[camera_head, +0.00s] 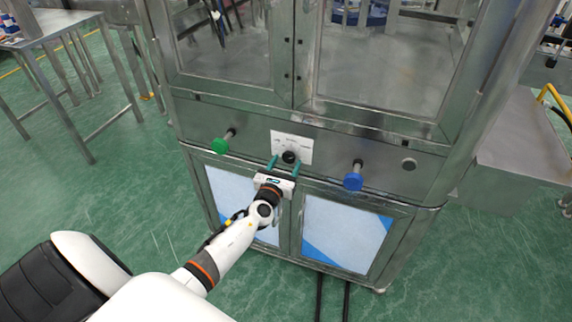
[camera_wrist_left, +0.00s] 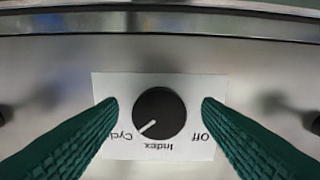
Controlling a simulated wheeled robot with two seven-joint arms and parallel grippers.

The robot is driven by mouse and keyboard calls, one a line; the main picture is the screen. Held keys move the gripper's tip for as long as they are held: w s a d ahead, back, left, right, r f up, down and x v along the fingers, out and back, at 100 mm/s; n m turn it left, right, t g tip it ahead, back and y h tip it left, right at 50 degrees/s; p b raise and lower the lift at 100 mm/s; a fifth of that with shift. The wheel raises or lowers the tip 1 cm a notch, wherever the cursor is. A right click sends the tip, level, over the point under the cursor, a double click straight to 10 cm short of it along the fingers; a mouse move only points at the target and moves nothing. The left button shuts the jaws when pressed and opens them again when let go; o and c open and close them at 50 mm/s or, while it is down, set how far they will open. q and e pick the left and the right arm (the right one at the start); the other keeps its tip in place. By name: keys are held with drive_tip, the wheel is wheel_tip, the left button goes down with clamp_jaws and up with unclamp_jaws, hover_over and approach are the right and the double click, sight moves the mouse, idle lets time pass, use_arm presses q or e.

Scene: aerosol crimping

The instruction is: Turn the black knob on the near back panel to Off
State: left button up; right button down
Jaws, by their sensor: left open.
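The black knob (camera_head: 289,157) sits on a white label plate (camera_head: 303,147) on the steel panel of the machine. In the left wrist view the round knob (camera_wrist_left: 158,113) has a white pointer line aimed to the lower left, between "Index" at the bottom and "Cycl..." at the left. "Off" is at the right; the lettering appears upside down. My left gripper (camera_head: 285,161) is open in front of the plate. Its green fingers (camera_wrist_left: 159,105) lie on either side of the knob, with visible gaps. My right gripper is not in view.
A green button (camera_head: 220,146) sticks out left of the plate, and a blue button (camera_head: 353,181) sticks out to the right. A small dark round fitting (camera_head: 409,164) is farther right. Glazed doors are above the panel, cabinet doors below. A steel table (camera_head: 50,27) stands far left.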

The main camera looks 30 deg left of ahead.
use_arm(q)
drive_tip(key=shift+w, duration=0.3)
drive_tip(key=c, duration=1)
